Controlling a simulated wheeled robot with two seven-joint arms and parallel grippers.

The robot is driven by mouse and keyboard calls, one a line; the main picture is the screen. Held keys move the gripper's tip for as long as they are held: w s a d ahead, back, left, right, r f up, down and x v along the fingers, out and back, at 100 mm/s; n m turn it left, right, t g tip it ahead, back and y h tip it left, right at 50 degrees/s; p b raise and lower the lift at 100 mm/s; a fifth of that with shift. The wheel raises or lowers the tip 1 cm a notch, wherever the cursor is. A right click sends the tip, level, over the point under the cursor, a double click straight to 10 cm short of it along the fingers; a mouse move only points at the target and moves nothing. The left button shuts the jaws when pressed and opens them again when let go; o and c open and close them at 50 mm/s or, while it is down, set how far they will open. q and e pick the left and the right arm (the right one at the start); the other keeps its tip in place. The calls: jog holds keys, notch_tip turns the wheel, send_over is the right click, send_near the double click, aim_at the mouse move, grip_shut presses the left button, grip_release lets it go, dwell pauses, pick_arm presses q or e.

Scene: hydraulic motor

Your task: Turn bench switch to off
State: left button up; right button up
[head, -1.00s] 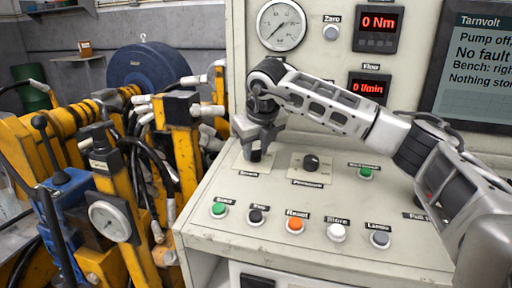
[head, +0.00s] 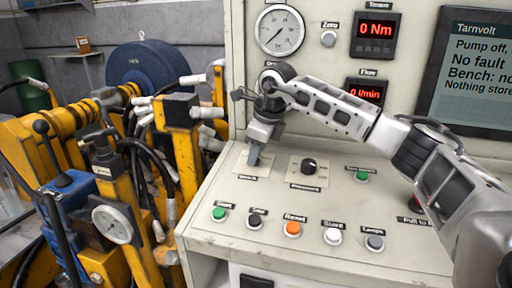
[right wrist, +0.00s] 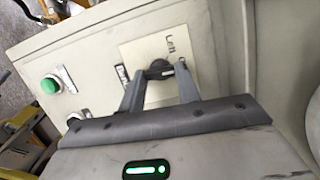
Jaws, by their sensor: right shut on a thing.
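The bench switch is a small black knob on a pale plate (head: 240,168) at the left of the sloped panel. In the right wrist view the black knob (right wrist: 158,69) sits between my fingers, with lettering on the plate beyond it. My right gripper (head: 254,159) reaches down onto this switch and is shut on its knob; the fingers (right wrist: 156,80) also show in the right wrist view. In the head view the fingers hide most of the knob. The screen (head: 465,70) reads "Bench: no", cut off at the picture's edge. My left gripper is not in view.
A second black knob (head: 309,166) stands just right of the switch, with a green button (head: 362,175) beyond. A row of buttons, including an orange one (head: 292,229), lines the panel front. Yellow machinery (head: 183,150) with hoses stands close on the left.

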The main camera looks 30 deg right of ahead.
jog(key=shift+r+n, duration=0.1)
jog(key=shift+n, duration=0.3)
jog(key=o, duration=1)
jog(key=shift+r, duration=0.3)
jog(key=b+v, duration=0.1)
jog(key=v, duration=1.4)
jog(key=shift+d+r, duration=0.15)
